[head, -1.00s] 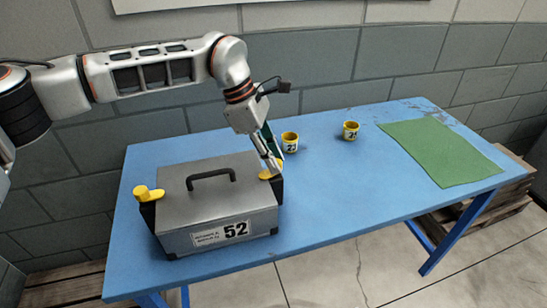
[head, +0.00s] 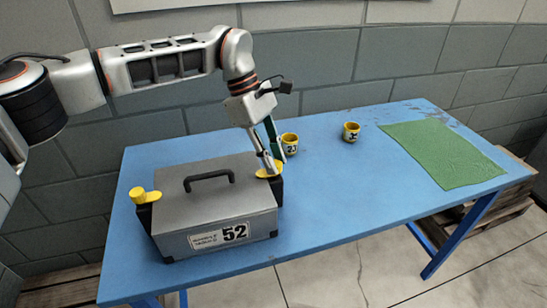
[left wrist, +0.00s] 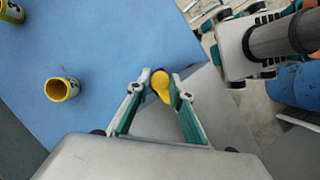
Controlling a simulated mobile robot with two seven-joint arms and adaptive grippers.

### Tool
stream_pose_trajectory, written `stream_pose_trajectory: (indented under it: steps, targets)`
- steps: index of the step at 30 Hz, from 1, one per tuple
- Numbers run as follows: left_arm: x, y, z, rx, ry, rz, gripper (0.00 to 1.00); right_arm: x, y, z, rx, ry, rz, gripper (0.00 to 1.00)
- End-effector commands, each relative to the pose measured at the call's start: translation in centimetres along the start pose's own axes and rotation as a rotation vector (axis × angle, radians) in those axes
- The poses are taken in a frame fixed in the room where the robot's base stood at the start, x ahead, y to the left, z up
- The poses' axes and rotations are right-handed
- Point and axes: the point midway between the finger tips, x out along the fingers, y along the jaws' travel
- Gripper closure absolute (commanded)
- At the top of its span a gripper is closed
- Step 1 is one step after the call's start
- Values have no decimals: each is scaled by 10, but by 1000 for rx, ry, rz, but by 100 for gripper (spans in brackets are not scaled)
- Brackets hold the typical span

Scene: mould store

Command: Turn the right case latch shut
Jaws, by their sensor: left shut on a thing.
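A grey case (head: 215,200) with a black handle and a "52" label stands on the blue table. Its right latch (head: 262,173) is yellow on a black mount at the case's right end; in the left wrist view the latch (left wrist: 162,86) shows as a yellow knob with a short arm. My left gripper (head: 272,172) is shut on this latch, with a fingertip on either side of it in the wrist view (left wrist: 164,88). The left latch (head: 144,195) is yellow too, at the case's left end, with nothing touching it.
Two yellow-and-white cups (head: 290,144) and (head: 351,132) stand behind and right of the case. A green mat (head: 440,153) lies at the table's right. The blue table (head: 340,195) is clear between case and mat. A block wall stands behind.

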Motion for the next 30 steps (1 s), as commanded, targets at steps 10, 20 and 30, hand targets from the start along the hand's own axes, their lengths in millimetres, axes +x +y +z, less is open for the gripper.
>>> stream_pose_trajectory:
  steps: [10, 20, 30]
  targets:
    - [0, 0, 0, 0, 1, 0, 62, -3, -5, 6, 3, -11, -7, 74]
    - [-10, 1, 0, -1, 2, 2, 62, -3, -3, 5, -2, -9, -6, 74]
    - [-74, 1, -1, -2, 3, 5, 62, -2, -3, 4, 1, -8, -5, 74]
